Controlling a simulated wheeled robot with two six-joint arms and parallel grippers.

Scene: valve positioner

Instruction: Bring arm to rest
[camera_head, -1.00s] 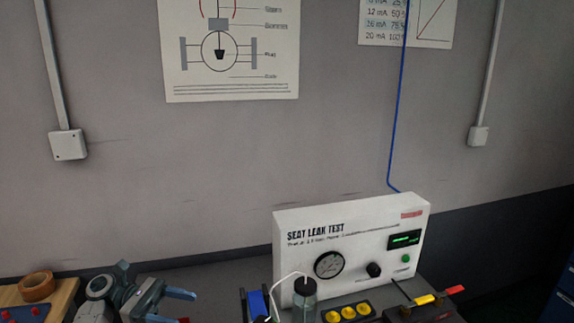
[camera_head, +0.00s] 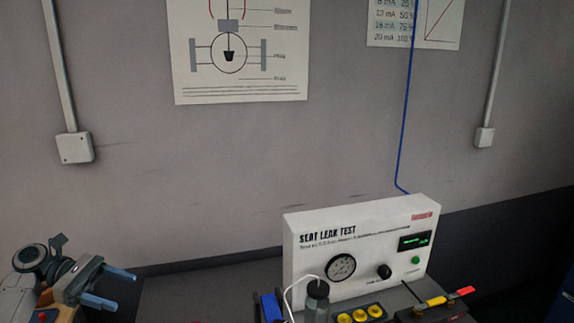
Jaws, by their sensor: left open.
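My left gripper (camera_head: 109,287) is at the lower left of the head view, with my grey arm reaching in from the left edge. Its two blue-grey fingers are spread apart and point right, with nothing between them. It is well to the left of the white seat leak test box (camera_head: 362,247). My right gripper does not show.
On the bench by the box stand a capped bottle (camera_head: 317,303) with a white tube, a blue and black piece (camera_head: 268,308) and a block with yellow round parts (camera_head: 360,313). Red and yellow handles (camera_head: 436,300) lie at right.

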